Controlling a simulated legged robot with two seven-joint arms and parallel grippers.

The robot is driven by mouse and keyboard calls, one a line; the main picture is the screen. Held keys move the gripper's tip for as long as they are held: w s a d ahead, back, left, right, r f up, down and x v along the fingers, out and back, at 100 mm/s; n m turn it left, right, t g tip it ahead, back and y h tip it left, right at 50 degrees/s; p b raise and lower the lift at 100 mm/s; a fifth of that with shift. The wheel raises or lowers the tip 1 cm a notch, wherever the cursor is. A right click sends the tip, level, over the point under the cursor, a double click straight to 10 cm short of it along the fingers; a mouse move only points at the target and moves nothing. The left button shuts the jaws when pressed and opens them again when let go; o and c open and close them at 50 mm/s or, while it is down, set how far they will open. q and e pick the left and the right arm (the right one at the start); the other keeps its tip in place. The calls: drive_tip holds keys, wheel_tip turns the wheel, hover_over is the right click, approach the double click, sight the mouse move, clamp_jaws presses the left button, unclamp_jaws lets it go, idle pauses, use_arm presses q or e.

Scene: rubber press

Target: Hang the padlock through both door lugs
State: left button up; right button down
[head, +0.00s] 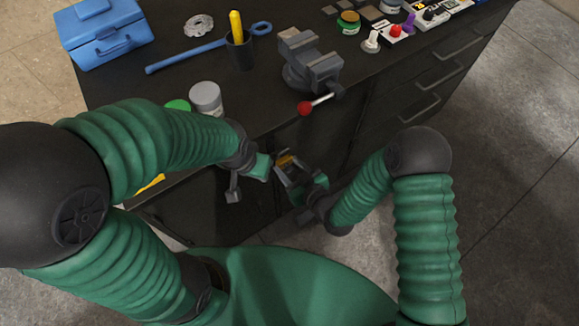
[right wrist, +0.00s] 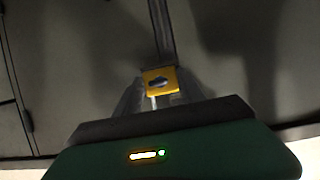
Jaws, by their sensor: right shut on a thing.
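The padlock is a small yellow block (head: 286,160), held in my right gripper (head: 284,166) in front of the dark cabinet's face. In the right wrist view the padlock (right wrist: 160,78) sits between the fingertips, with a dark mark on its face. A vertical door seam or strip (right wrist: 162,28) runs above it in that picture. I cannot make out the door lugs, or whether the shackle passes through anything. My left gripper (head: 246,180) is just left of the right one, near the cabinet front. Its fingers are partly hidden.
The dark bench top (head: 262,104) carries a vise (head: 310,62) with a red-knobbed handle, a white jar (head: 206,97), a pen cup (head: 240,50) and a blue toolbox (head: 102,36). Drawers with handles (head: 418,107) are at the right. Open floor (head: 500,200) lies right.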

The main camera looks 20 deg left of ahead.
drive_tip(key=shift+w+a+b, duration=0.3)
drive_tip(key=shift+w+a, duration=0.3)
drive_tip(key=shift+a, duration=0.2)
idle(1.5)
drive_tip(key=shift+f+b, duration=0.25)
drive_tip(key=shift+b, duration=0.2)
idle(1.8)
drive_tip(key=c, duration=0.6)
unclamp_jaws()
drive_tip(key=shift+d, duration=0.1)
